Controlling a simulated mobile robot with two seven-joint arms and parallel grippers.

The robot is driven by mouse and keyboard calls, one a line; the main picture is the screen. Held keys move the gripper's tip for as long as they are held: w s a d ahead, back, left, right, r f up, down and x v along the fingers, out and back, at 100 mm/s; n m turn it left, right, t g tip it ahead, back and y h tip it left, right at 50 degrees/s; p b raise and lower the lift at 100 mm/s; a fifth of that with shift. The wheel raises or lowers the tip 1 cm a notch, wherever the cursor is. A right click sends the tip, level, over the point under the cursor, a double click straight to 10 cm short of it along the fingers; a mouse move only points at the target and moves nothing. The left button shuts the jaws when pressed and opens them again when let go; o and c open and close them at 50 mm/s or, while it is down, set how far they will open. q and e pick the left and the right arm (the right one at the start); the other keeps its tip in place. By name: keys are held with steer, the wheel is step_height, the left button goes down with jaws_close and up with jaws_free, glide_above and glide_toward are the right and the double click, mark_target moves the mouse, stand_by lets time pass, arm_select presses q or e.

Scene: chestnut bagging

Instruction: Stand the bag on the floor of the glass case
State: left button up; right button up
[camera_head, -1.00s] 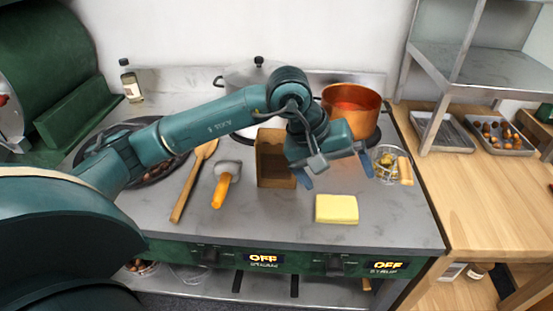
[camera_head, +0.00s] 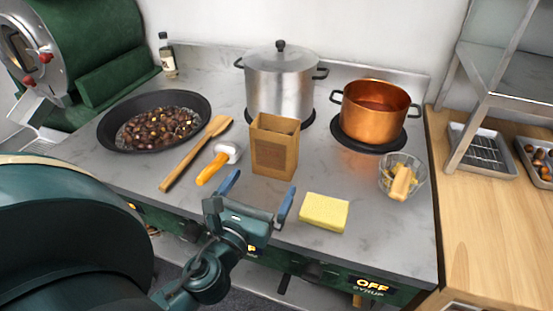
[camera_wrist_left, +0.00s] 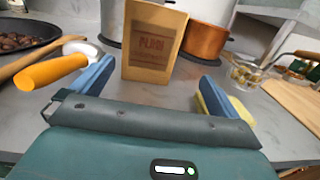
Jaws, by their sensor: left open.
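A brown paper bag (camera_head: 274,146) stands upright on the grey counter in front of the steel pot, its top open. It also shows in the left wrist view (camera_wrist_left: 154,42), with printed lettering on its front. My left gripper (camera_head: 257,190) is open and empty in front of the bag, its two blue fingers pointing toward it. In the wrist view the bag stands beyond and between the fingertips (camera_wrist_left: 148,72), apart from them. I cannot make out a glass case in these views. My right gripper is not in view.
A yellow sponge (camera_head: 324,212) lies right of my gripper, and an orange-handled tool (camera_head: 213,168) and wooden spoon (camera_head: 196,153) lie left. A pan of chestnuts (camera_head: 154,122), a steel pot (camera_head: 280,85), a copper pot (camera_head: 376,111) and a glass bowl (camera_head: 402,177) surround the bag.

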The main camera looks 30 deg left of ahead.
mark_target(280, 128)
arm_select(q)
steer(key=shift+w+a+f+n+g+y, duration=0.1)
steer(key=shift+a+f+n+g+y, duration=0.1)
steer(key=shift+a, duration=0.2)
steer(key=shift+w+a+f+n+g+y, duration=0.1)
steer(key=shift+a+n+y, duration=0.1)
steer(key=shift+a, duration=0.15)
steer(key=p+x, duration=0.1)
steer(key=x, duration=0.4)
steer(key=shift+w+p, duration=0.35)
steer(key=shift+w, duration=0.1)
steer(key=shift+f+x, duration=0.2)
steer(key=shift+x, duration=2.8)
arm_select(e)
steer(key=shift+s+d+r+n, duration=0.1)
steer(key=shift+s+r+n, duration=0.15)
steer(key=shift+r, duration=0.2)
arm_select(q)
steer(key=shift+c, duration=0.2)
